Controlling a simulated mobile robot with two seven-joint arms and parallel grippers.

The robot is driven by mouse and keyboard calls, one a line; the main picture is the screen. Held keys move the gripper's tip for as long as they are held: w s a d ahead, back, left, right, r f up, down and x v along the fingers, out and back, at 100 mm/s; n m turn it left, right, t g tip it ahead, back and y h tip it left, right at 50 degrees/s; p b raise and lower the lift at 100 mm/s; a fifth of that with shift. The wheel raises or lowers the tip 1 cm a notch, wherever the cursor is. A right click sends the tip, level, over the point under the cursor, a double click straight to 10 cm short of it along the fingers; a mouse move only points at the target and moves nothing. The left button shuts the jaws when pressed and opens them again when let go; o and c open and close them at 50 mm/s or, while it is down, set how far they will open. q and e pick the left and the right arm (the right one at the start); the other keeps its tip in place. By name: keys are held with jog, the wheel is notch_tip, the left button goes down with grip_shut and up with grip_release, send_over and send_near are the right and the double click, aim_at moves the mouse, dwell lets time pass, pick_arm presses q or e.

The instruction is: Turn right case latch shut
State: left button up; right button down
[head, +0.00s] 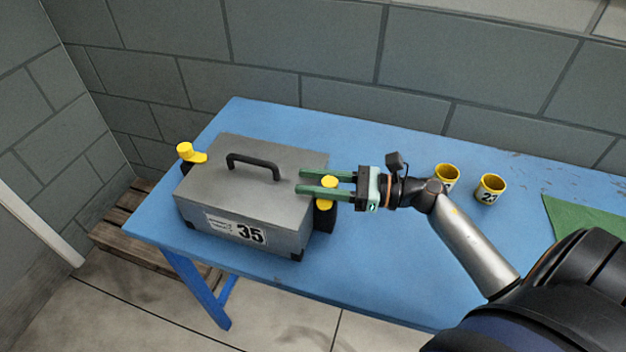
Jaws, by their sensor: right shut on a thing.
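The grey case (225,180) stands closed on the blue table, with a dark handle (252,165) on its lid and a label reading 35 on its front. The right latch (329,182) is a yellow knob on a black mount at the case's right side. My right gripper (309,182) reaches in from the right with its green fingers on either side of the yellow knob, shut on it. The fingers hide part of the latch. The left latch (187,152) is yellow, at the case's left side, with its tab pointing right. My left gripper is not in view.
Two yellow cups (447,176) (490,188) stand on the blue table (380,270) behind my right arm. A green mat (580,222) lies at the right. A wooden pallet (118,224) is on the floor at the left. A block wall runs behind the table.

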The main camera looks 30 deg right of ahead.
aim_at(327, 178)
jog(key=m+t+h, duration=0.1)
jog(key=m+t+h+p, duration=0.1)
jog(key=t+h+p, duration=0.1)
jog(key=shift+w+d+r+m, duration=0.15)
jog(key=shift+w+d+m, duration=0.15)
jog(key=shift+m, duration=0.1)
jog(key=m+t+h+p, duration=0.1)
jog(key=h, duration=0.1)
jog(key=m+t+h+p, duration=0.1)
jog(key=m+h, duration=0.1)
jog(key=h, duration=0.1)
jog(key=shift+w+d+m+p, duration=0.15)
jog(key=shift+d+m+p, duration=0.15)
jog(key=shift+d, duration=0.1)
jog(key=shift+d+m+t+h+p, duration=0.2)
jog(key=shift+m+t+h+p, duration=0.15)
jog(key=shift+m+h, duration=0.6)
jog(key=shift+d+m+t+h+p, duration=0.15)
jog(key=shift+m+t+h+p, duration=0.25)
jog(key=shift+h, duration=0.95)
jog(key=shift+w+d+m+g+h, duration=0.1)
jog(key=shift+d+m+g+h, duration=0.05)
jog(key=shift+m+h, duration=0.55)
jog(key=shift+d+m+g+h, duration=0.15)
jog(key=shift+m+h, duration=0.2)
jog(key=shift+h, duration=0.55)
jog(key=shift+d+f+m+h, duration=0.2)
jog(key=shift+m+h, duration=0.2)
jog(key=shift+h, duration=0.2)
